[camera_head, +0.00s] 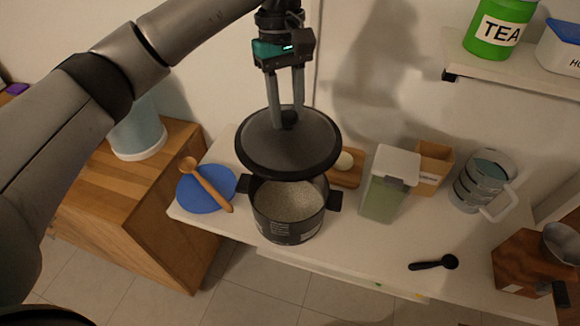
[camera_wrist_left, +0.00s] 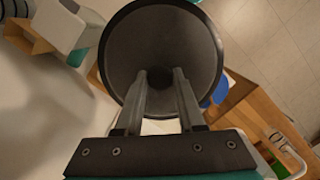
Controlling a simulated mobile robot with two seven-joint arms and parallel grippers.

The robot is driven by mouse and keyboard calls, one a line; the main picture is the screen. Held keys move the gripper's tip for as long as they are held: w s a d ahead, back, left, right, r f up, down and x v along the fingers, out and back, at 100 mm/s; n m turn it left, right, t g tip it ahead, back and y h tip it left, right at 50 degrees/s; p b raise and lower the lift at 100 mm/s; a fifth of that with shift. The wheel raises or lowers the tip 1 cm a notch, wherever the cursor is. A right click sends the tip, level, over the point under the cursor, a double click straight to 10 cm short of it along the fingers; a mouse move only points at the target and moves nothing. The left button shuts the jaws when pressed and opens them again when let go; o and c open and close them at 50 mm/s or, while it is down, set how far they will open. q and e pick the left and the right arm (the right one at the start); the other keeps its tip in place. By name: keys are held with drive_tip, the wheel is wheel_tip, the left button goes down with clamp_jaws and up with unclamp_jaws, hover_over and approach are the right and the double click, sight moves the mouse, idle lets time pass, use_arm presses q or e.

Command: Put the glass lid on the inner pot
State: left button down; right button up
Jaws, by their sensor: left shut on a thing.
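The glass lid (camera_head: 265,150) is a dark, round, smoky disc with a black rim. My left gripper (camera_head: 287,115) is shut on its knob and holds it from above. In the left wrist view the lid (camera_wrist_left: 165,45) fills the upper middle, beyond the fingers (camera_wrist_left: 162,105). The inner pot (camera_head: 288,232) is dark with two side handles and stands on the white table below the lid. Pale grains show in its opening. The lid covers the far part of the opening in the head view and looks tilted. I cannot tell the exact gap. My right gripper is not in view.
A blue plate (camera_head: 198,196) with a wooden spoon (camera_head: 207,185) lies left of the pot. A green-filled container (camera_head: 388,190) stands close on the right. A black scoop (camera_head: 433,263) lies at front right. A wall shelf (camera_head: 500,70) holds the tea tin (camera_head: 500,28).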

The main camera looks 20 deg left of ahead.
sight(283, 118)
use_arm(q)
wheel_tip(283, 118, down, 15)
drive_tip(key=p, duration=0.1)
idle(0.3)
drive_tip(key=c, duration=0.6)
unclamp_jaws()
drive_tip(key=shift+o, duration=0.4)
drive_tip(key=r, duration=0.4)
drive_tip(key=w+r+b, duration=0.1)
drive_tip(key=r, duration=0.3)
drive_tip(key=a+r, duration=0.1)
drive_tip(key=r, duration=0.3)
drive_tip(key=shift+w+a, duration=0.1)
drive_tip(key=shift+w, duration=0.05)
drive_tip(key=shift+f, duration=0.1)
